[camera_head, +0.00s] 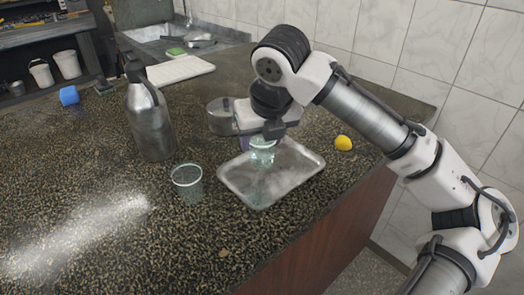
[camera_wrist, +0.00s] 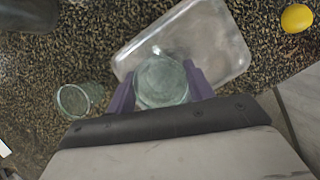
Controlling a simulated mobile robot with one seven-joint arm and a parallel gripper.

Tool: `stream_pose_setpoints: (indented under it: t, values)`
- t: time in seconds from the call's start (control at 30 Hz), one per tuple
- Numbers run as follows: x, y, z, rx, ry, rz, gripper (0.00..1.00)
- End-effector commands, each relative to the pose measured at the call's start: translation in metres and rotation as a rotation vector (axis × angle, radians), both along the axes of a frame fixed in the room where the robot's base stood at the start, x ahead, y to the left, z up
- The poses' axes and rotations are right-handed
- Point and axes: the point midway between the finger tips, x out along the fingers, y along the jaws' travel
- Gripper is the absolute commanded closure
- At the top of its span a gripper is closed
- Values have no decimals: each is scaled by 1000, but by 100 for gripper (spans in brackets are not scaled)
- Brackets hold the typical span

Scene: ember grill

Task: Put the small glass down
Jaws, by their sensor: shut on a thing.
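The small glass (camera_head: 262,152) is clear and greenish, held upright in my gripper (camera_head: 258,140). In the wrist view the glass (camera_wrist: 161,82) sits between the two purple fingers of my gripper (camera_wrist: 160,88), which are shut on it. It is over the left part of a shallow metal tray (camera_head: 297,183); whether its base touches the tray I cannot tell. The tray (camera_wrist: 232,62) also shows behind the glass in the wrist view. Another clear glass (camera_head: 188,183) stands on the counter left of the tray, and it shows in the wrist view (camera_wrist: 76,101).
A metal flask (camera_head: 150,120) stands on the dark speckled counter (camera_head: 95,180) at left. A metal pot (camera_head: 221,117) is behind my gripper. A yellow lemon (camera_head: 343,143) lies right of the tray, near the counter edge. The front left counter is clear.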

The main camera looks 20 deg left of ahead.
Motion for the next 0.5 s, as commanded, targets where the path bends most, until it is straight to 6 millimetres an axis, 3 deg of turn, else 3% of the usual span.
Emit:
stream_pose_setpoints:
  t: [0.23,0.5]
  values:
    - [0,-1,-32,0,1,-1,76]
    - [0,0,-36,1,0,0,76]
